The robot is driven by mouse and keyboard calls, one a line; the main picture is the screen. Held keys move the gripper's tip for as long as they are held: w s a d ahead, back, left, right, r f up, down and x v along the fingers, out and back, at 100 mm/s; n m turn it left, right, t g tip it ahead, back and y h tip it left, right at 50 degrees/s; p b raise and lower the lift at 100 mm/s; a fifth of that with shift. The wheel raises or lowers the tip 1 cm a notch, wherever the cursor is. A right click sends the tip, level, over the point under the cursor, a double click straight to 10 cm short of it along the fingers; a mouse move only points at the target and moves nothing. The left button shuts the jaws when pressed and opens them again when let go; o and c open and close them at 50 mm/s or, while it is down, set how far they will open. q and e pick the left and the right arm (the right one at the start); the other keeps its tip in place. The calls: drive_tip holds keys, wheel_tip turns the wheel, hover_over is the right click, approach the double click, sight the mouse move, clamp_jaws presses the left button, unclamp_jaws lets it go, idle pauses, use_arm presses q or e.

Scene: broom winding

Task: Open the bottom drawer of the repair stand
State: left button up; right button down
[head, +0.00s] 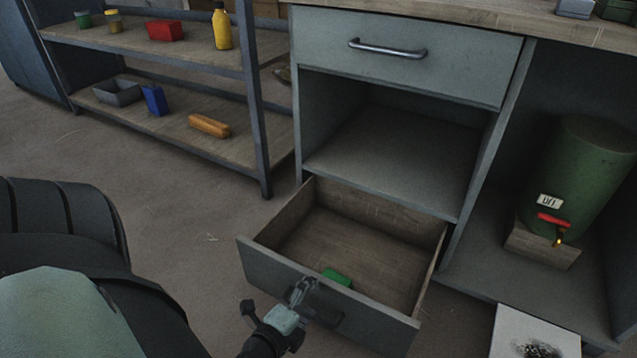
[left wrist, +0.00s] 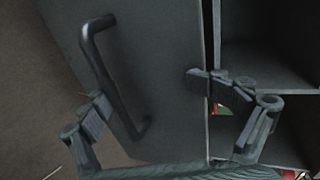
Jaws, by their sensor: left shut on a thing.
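The bottom drawer (head: 345,245) of the grey repair stand (head: 312,115) is pulled well out, its wooden inside showing. Its grey front has a dark bar handle (head: 328,318), partly hidden by my left gripper (head: 303,290) in the head view. In the left wrist view the handle (left wrist: 104,68) and drawer front (left wrist: 165,55) lie between the spread fingers of my left gripper (left wrist: 148,97). One finger is beside the handle, the other by the panel's top edge. The exact contact is unclear. My right gripper is not in view.
A green block (head: 337,277) lies in the drawer. The top drawer (head: 400,75) is shut above an empty compartment. A shelf rack (head: 258,110) stands at left. A green tank (head: 580,175) and a stained white panel (head: 530,335) are at right. Floor is clear left of the drawer.

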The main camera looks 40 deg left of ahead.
use_arm(q)
drive_tip(key=shift+s+r, duration=0.1)
drive_tip(key=shift+r, duration=0.85)
drive_tip(key=c, duration=0.3)
drive_tip(key=shift+o, duration=0.3)
drive_tip(key=shift+v, duration=1)
drive_tip(key=shift+s+r, duration=0.1)
drive_tip(key=shift+s, duration=0.3)
drive_tip(key=shift+c, duration=1)
drive_tip(key=shift+s+d, duration=0.1)
drive_tip(key=shift+s, duration=0.25)
drive_tip(key=c, duration=0.4)
drive_tip(key=shift+s+d+r+b, duration=0.15)
drive_tip(key=shift+s+d, duration=0.1)
drive_tip(key=shift+s, duration=0.75)
drive_tip(key=shift+s+d+b, duration=0.15)
drive_tip(key=shift+s+d, duration=0.15)
drive_tip(key=shift+s, duration=0.7)
